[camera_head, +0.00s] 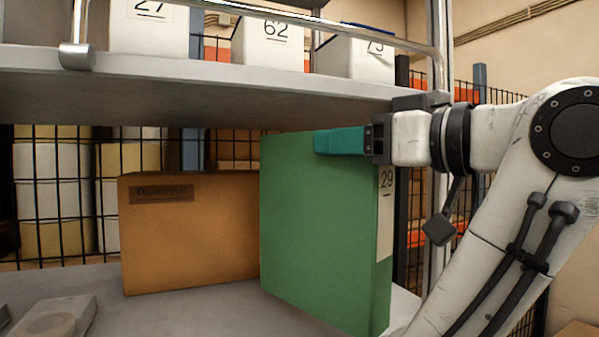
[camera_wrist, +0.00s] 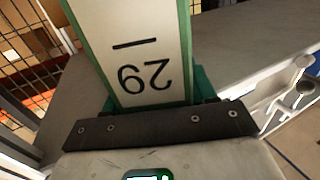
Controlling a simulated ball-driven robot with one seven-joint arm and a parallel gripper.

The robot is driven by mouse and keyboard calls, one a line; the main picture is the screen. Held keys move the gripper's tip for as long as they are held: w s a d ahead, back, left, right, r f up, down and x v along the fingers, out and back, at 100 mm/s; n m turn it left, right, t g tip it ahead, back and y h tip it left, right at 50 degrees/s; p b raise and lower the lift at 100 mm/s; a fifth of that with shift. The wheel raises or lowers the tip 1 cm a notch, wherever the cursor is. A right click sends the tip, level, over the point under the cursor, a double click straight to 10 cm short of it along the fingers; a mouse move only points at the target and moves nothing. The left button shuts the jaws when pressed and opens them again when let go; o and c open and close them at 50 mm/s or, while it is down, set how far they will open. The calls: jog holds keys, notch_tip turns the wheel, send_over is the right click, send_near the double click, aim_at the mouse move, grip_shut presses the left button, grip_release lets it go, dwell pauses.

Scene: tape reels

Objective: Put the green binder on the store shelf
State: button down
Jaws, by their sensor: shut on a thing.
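The green binder (camera_head: 318,225) stands upright on the lower grey shelf (camera_head: 205,312) in the head view, with a white label marked 29 on its spine. My gripper (camera_head: 340,141) is shut on the upper part of the binder, with a teal finger lying along its side. In the wrist view the binder's spine label (camera_wrist: 147,70) fills the space between the fingers of my gripper (camera_wrist: 160,98). The far finger is mostly hidden behind the binder. I cannot tell whether the binder's bottom edge touches the shelf.
An orange-brown box (camera_head: 190,235) stands directly left of the binder. An upper shelf (camera_head: 200,88) with a metal rail holds white binders numbered 27, 62 and 73 close above my gripper. A grey object (camera_head: 52,318) lies at the lower left. A black mesh fence (camera_head: 55,190) is behind.

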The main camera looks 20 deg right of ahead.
aim_at(299, 171)
jog(key=x, duration=0.8)
jog(key=shift+w+a+f+p, duration=0.1)
jog(key=shift+w+a+p, duration=0.15)
jog(key=shift+p, duration=0.15)
jog(key=shift+f+p, duration=0.45)
jog(key=shift+f, duration=1.3)
jog(key=shift+f, duration=0.1)
jog(key=shift+c, duration=1.8)
grip_release()
